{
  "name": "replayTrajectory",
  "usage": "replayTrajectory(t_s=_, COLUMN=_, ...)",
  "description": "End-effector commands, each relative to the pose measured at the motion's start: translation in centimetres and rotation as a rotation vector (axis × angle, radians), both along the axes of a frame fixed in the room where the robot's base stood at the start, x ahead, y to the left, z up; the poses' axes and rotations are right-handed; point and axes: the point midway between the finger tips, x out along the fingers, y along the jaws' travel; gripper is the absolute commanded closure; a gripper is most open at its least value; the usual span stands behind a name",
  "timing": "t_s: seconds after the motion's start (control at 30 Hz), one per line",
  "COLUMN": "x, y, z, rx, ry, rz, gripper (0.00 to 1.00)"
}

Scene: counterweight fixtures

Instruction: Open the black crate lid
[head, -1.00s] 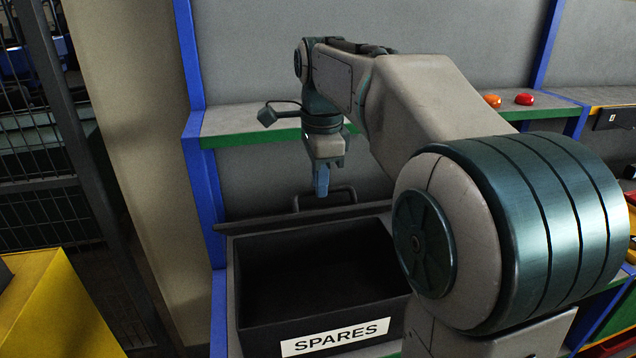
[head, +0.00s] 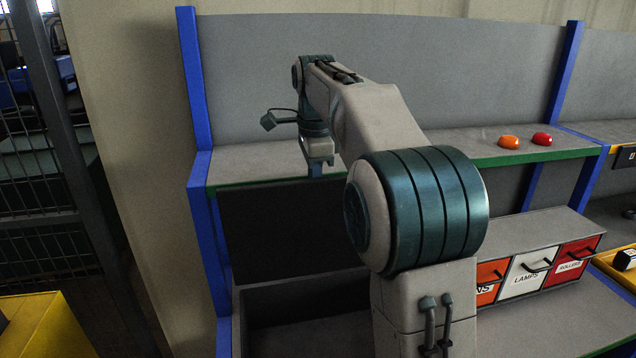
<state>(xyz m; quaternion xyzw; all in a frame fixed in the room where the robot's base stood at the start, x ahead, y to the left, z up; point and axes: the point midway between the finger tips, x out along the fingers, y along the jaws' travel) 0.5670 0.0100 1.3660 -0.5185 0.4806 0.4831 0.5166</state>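The black crate (head: 265,290) stands low on the bench in the head view, its lower front cut off by the frame's bottom edge. Its dark lid (head: 280,225) stands raised, roughly upright, at the back of the crate, its inner face towards me. The crate's mouth is uncovered. The lid's handle is not visible. My gripper (head: 317,167) points down at the lid's top edge. Its fingertips seem to be hidden behind the lid, so I cannot tell whether they are open or touch it. My arm covers the right end of the crate and lid.
A grey shelf with a green edge (head: 255,179) runs just behind the gripper. Labelled drawers (head: 530,272) stand to the right. A blue post (head: 203,200) bounds the left.

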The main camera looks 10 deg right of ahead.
Motion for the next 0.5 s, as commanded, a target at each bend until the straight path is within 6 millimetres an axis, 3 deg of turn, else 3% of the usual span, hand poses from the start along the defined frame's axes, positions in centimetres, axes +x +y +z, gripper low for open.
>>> replayTrajectory(t_s=0.03, x=0.13, y=-0.01, z=-0.85, rx=-0.001, ry=0.018, rz=-0.002, gripper=1.0)
replayTrajectory(t_s=0.47, x=0.28, y=-0.09, z=-0.9, rx=0.0, ry=0.02, rz=-0.004, gripper=1.0)
replayTrajectory(t_s=0.5, x=0.28, y=-0.08, z=-0.89, rx=0.0, ry=0.02, rz=-0.003, gripper=0.78)
